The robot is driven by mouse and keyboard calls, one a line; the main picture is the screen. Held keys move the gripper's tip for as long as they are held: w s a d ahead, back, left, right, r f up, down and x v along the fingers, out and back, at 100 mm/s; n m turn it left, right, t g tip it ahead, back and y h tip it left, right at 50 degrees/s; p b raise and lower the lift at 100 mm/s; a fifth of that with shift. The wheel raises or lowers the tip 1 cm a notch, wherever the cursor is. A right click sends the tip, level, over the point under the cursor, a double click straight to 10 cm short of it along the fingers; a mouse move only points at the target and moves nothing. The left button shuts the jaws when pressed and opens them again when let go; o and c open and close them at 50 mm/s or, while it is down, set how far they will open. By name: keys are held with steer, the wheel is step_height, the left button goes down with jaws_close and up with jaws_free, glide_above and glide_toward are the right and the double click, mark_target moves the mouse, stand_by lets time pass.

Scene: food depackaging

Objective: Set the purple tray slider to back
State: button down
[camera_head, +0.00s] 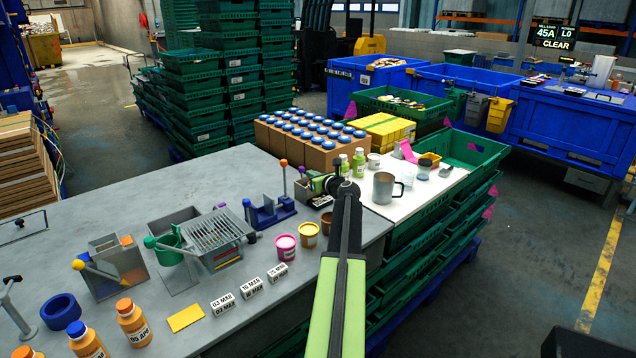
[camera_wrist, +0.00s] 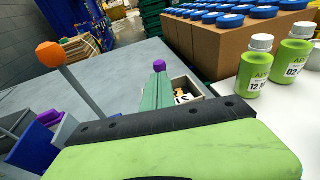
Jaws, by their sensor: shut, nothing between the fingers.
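The tray holds small white, black and orange pieces. My gripper is shut and empty, low beside the tray. In the wrist view its green tips (camera_wrist: 156,93) lie just in front of the knob; whether they touch it I cannot tell. The slider's track is hidden.
A blue stand (camera_head: 268,213) with an orange-knobbed post (camera_head: 284,162) stands left of the tray. Green bottles (camera_head: 359,162), a metal mug (camera_head: 383,188) and brown boxes (camera_head: 318,152) stand right and behind. Pink (camera_head: 286,248) and yellow (camera_head: 309,235) cups stand nearer. The table's back left is clear.

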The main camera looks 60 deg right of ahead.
steer(key=x, duration=0.4)
steer(key=shift+w+d, duration=0.1)
steer(key=shift+d, duration=0.05)
steer(key=w+d, duration=0.2)
steer(key=w, duration=0.4)
steer(key=shift+w+r, duration=0.2)
steer(key=shift+w, duration=0.15)
steer(key=p, duration=0.3)
glide_toward(303, 170)
steer(key=shift+a+r, duration=0.65)
steer(key=shift+r, duration=0.15)
